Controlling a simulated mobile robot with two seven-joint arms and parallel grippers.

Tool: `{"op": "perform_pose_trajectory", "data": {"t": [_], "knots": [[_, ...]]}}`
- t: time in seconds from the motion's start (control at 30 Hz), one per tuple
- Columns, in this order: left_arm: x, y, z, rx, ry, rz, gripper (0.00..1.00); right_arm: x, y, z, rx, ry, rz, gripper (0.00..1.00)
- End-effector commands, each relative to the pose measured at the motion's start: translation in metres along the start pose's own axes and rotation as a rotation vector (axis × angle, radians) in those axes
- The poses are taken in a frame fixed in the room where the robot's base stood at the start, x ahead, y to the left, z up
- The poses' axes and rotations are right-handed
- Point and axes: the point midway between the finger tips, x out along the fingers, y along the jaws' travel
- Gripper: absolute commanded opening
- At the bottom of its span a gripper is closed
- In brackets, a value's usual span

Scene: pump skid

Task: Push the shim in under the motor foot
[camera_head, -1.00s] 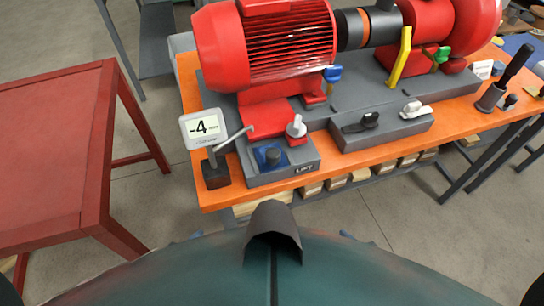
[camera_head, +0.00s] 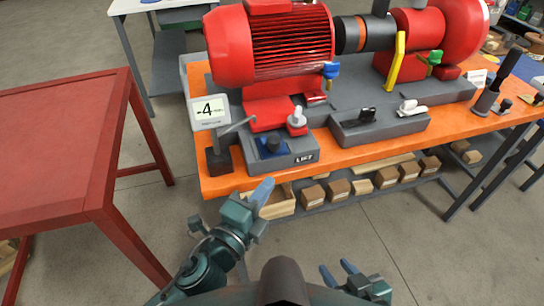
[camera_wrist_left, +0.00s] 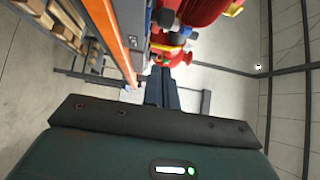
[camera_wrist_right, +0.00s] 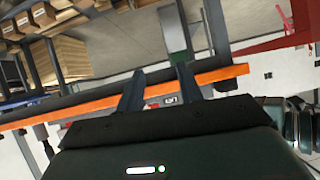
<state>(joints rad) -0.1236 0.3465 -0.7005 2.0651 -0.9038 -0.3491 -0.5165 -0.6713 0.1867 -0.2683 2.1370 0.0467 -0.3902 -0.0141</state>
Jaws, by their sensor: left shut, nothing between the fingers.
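The red motor (camera_head: 270,45) sits on a grey base at the left of the orange bench. Its red foot (camera_head: 268,115) faces the front edge, beside a grey block marked LIFT (camera_head: 285,155) with a blue knob. I cannot make out the shim, nor any gap under the foot. My left gripper (camera_head: 263,192) is shut and empty, in front of and below the bench edge. Its fingers lie together in the left wrist view (camera_wrist_left: 162,88). My right gripper (camera_head: 339,270) is lower and further right, away from the bench. Its empty fingers stand apart in the right wrist view (camera_wrist_right: 157,88).
A display reading -4 (camera_head: 209,111) stands at the bench's left corner. A grey block (camera_head: 380,128) with black and white handles lies along the front. A red table (camera_head: 60,145) stands left, with bare floor between.

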Motion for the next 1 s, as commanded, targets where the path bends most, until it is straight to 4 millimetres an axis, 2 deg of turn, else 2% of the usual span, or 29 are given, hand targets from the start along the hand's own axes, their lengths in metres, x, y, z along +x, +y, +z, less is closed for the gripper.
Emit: {"op": "perform_pose_trajectory", "data": {"t": [0.03,0.2,0.4,0.6,1.0], "knots": [[0.013,-0.003,0.000,0.000,0.000,-0.003,0.00,-0.002,0.000,-0.003,-0.005,-0.002,0.002,0.36],[0.049,-0.002,0.000,-0.001,-0.001,-0.002,0.00,-0.003,0.001,-0.003,-0.017,-0.010,0.007,0.36],[0.072,-0.001,0.018,-0.002,-0.001,0.001,0.00,-0.004,0.003,0.000,-0.018,-0.023,0.010,0.36],[0.080,0.000,0.027,-0.003,0.001,0.001,0.00,-0.003,0.005,0.003,-0.017,-0.031,0.016,0.36],[0.085,0.000,0.033,-0.003,-0.001,0.001,0.00,-0.003,0.004,0.000,-0.007,-0.025,0.019,0.36]]}}
